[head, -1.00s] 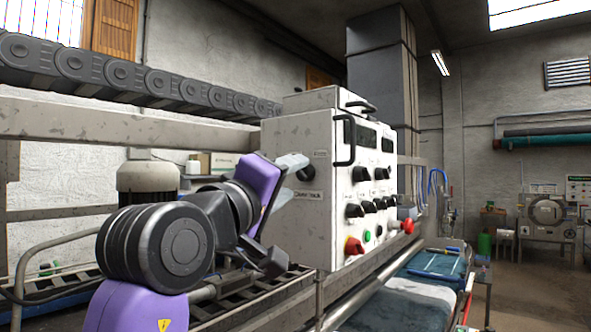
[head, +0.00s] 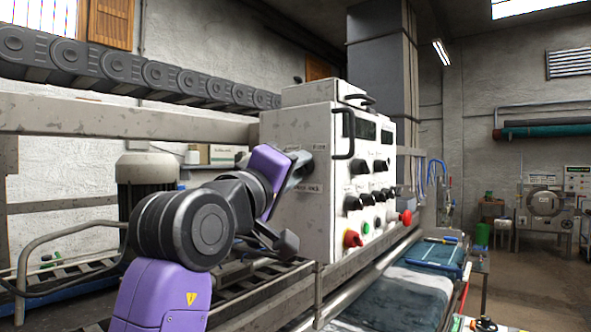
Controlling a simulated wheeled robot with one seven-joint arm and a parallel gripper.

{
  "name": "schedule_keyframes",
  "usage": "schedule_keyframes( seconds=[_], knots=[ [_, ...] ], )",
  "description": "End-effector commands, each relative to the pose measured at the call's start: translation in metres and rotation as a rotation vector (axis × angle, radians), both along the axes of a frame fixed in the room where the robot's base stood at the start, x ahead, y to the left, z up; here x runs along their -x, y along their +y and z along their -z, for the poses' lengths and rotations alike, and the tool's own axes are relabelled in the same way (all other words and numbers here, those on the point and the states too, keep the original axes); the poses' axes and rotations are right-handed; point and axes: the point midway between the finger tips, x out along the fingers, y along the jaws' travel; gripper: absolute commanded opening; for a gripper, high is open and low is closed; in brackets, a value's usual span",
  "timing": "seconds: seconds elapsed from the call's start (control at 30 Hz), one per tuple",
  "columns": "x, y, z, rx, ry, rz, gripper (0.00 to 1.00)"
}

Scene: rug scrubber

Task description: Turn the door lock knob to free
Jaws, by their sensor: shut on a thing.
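The white control box (head: 285,135) stands at the middle of the head view. The door lock knob is on its left side face, above a small dark printed label (head: 308,188), but my fingers hide most or all of it. My gripper (head: 302,166) reaches this side face from the left, with its purple body tilted. Its grey fingers are shut on the door lock knob. The knob's turned position cannot be made out.
The box front carries several black knobs, a red knob (head: 352,239), a green button (head: 365,228) and a black handle (head: 344,133). A beam and a cable chain (head: 155,73) run behind my arm. A conveyor with a dark rug (head: 415,292) lies at lower right.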

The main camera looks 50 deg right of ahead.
Motion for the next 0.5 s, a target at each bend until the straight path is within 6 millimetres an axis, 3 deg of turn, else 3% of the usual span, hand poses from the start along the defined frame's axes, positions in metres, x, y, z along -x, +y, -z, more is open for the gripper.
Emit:
schedule_keyframes(
  seconds=[0.27,0.5],
  knots=[
    [-0.0009,-0.0003,0.0035,-0.001,-0.069,0.001,0.00],
    [-0.0015,-0.0008,0.0061,-0.006,-0.240,0.002,0.00]
  ],
)
